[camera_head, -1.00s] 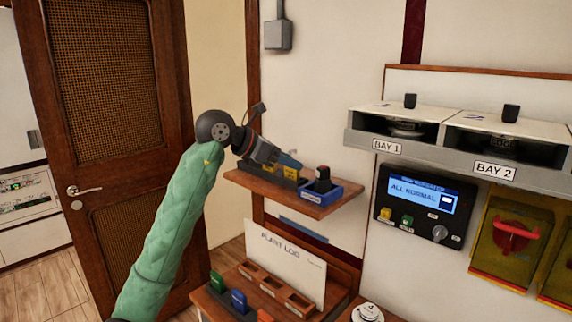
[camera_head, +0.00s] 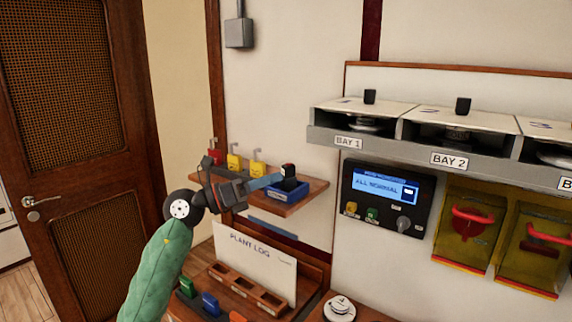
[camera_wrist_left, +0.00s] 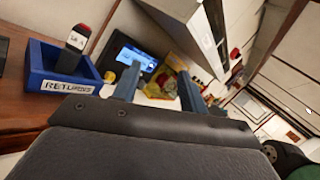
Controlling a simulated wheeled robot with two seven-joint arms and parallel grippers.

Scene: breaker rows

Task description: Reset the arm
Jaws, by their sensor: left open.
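My left arm, in a green sleeve, comes in from the lower left in the head view. My left gripper (camera_head: 270,181) is open and empty, with its blue fingers pointing right in front of the wall shelf (camera_head: 312,188). In the head view it overlaps the near side of the blue tray (camera_head: 290,192); I cannot tell the gap between them. In the left wrist view both fingers (camera_wrist_left: 158,80) stand apart with nothing between them. My right gripper is not in view.
Red and yellow padlocks (camera_head: 234,162) stand on the shelf. Below are the Plant Log board (camera_head: 255,262) and coloured tags (camera_head: 210,303). At the right are the panel reading "ALL NORMAL" (camera_head: 378,188), the bay rack (camera_head: 395,146) and red-handled yellow boxes (camera_head: 470,228).

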